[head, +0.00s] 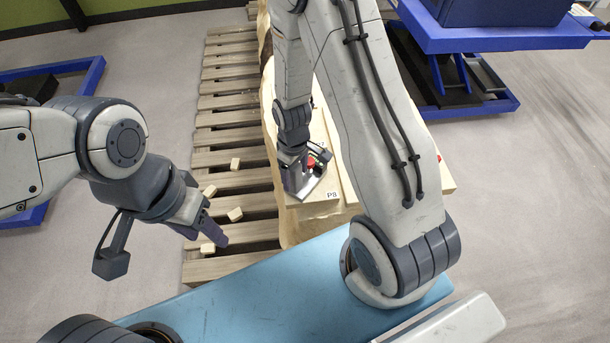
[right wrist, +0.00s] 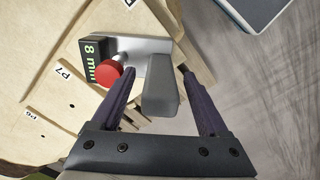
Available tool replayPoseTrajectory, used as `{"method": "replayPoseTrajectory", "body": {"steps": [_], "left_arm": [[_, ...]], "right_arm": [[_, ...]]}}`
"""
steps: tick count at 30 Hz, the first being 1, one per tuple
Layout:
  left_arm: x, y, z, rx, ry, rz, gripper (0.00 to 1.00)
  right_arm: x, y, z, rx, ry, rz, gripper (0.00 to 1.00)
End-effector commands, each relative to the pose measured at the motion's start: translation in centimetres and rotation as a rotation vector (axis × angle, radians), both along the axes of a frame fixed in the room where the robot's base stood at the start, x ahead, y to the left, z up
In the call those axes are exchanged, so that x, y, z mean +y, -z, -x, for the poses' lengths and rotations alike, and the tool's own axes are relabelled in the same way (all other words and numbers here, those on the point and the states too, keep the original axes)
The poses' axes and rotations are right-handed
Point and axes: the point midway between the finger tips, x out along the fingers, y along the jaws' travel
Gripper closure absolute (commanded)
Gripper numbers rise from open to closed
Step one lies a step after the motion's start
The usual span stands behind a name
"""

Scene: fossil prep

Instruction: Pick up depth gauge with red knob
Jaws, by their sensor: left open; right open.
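The depth gauge (right wrist: 160,90) shows in the right wrist view, with a grey body, a round red knob (right wrist: 109,73) and a dark display with green characters reading like "8 mm". It sits on a pale wooden board (right wrist: 35,75). My right gripper (right wrist: 157,70) is open, its two purple fingers on either side of the gauge's grey upright part; I cannot tell whether they touch it. In the head view the right gripper (head: 297,178) is low over the board and partly hides the gauge. My left gripper (head: 212,222) is open and empty, over the pallet's left side.
The board carries labels such as P8 (head: 332,195) and lies on a slatted wooden pallet (head: 220,130). Several small wooden blocks (head: 235,214) lie on the slats. A blue lift table (head: 490,38) stands at the upper right.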

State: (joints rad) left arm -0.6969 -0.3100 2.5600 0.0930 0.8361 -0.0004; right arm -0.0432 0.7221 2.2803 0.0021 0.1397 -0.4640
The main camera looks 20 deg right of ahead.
Motion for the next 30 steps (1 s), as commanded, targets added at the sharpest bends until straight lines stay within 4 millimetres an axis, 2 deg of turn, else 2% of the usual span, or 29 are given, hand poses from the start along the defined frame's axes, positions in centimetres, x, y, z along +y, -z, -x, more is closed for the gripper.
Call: {"method": "replayPoseTrajectory", "body": {"steps": [2,8,9,30], "left_arm": [[0.0,0.0,0.0,0.0,0.0,0.0,0.5],[0.0,0.0,0.0,0.0,0.0,0.0,0.5],[0.0,0.0,0.0,0.0,0.0,0.0,0.5],[0.0,-0.01,0.0,0.0,0.0,0.0,0.5]], "right_arm": [[-0.01,-0.03,-0.03,-0.001,0.0,0.0,0.22],[-0.01,-0.05,-0.03,-0.001,0.0,0.0,0.95],[-0.01,-0.06,-0.03,-0.001,0.0,0.0,1.0],[0.0,-0.1,-0.04,-0.001,0.0,0.0,1.0]]}}
